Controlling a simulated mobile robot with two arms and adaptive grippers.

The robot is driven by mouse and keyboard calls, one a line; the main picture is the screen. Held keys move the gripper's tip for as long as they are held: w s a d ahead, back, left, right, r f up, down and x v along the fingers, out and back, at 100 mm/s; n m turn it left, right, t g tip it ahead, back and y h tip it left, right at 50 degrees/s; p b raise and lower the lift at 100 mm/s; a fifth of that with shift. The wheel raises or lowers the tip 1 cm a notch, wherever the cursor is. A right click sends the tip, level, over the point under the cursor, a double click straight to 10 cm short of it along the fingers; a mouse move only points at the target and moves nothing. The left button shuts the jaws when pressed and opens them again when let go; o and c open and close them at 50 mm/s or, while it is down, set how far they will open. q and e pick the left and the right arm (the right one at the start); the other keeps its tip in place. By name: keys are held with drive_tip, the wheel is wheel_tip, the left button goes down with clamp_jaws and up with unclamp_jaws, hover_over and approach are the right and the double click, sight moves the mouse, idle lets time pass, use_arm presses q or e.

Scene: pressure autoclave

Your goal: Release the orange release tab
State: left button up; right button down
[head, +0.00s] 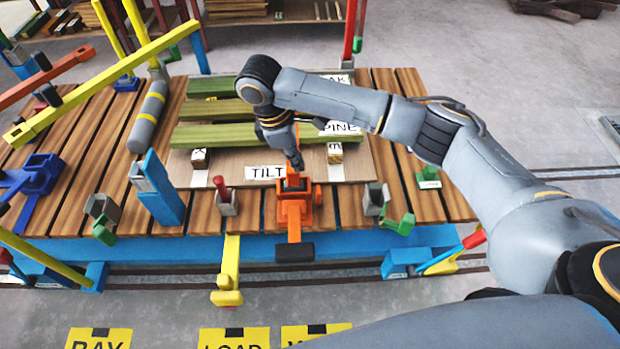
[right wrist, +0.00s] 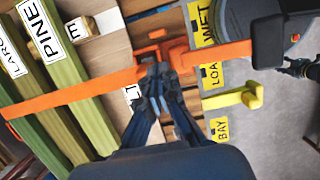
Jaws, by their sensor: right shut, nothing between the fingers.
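The orange clamp mechanism (head: 294,210) stands at the front middle of the slatted deck, with an orange lever ending in a black grip (head: 295,252) pointing toward me. In the right wrist view, a small orange tab-like piece (right wrist: 157,34) rises on the mechanism, just beyond my fingertips. A long orange bar (right wrist: 80,95) runs left from the mechanism. My right gripper (head: 297,165) reaches down at the mechanism's back side. Its fingers (right wrist: 160,75) are shut and empty, close to the orange parts; contact is unclear. My left gripper is out of view.
Green planks (head: 225,135) lie behind on a board with a TILT label (head: 265,172). Grey and green clamps (head: 375,200), a blue post (head: 160,190) and a yellow lever (head: 228,270) stand nearby.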

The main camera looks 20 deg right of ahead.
sight(318, 196)
drive_tip(key=x, duration=0.9)
drive_tip(key=shift+d, duration=0.1)
drive_tip(key=shift+d+f, duration=0.1)
drive_tip(key=shift+f, duration=0.4)
use_arm(q)
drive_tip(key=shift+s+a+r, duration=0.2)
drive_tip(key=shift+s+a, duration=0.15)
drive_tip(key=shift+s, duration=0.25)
drive_tip(key=shift+p, duration=0.3)
use_arm(e)
drive_tip(key=shift+s+d+r+p, duration=0.1)
drive_tip(key=shift+d+p, duration=0.05)
drive_tip(key=shift+p, duration=0.3)
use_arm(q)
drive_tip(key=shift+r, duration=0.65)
use_arm(e)
drive_tip(key=shift+d+y, duration=0.1)
drive_tip(key=shift+y, duration=0.2)
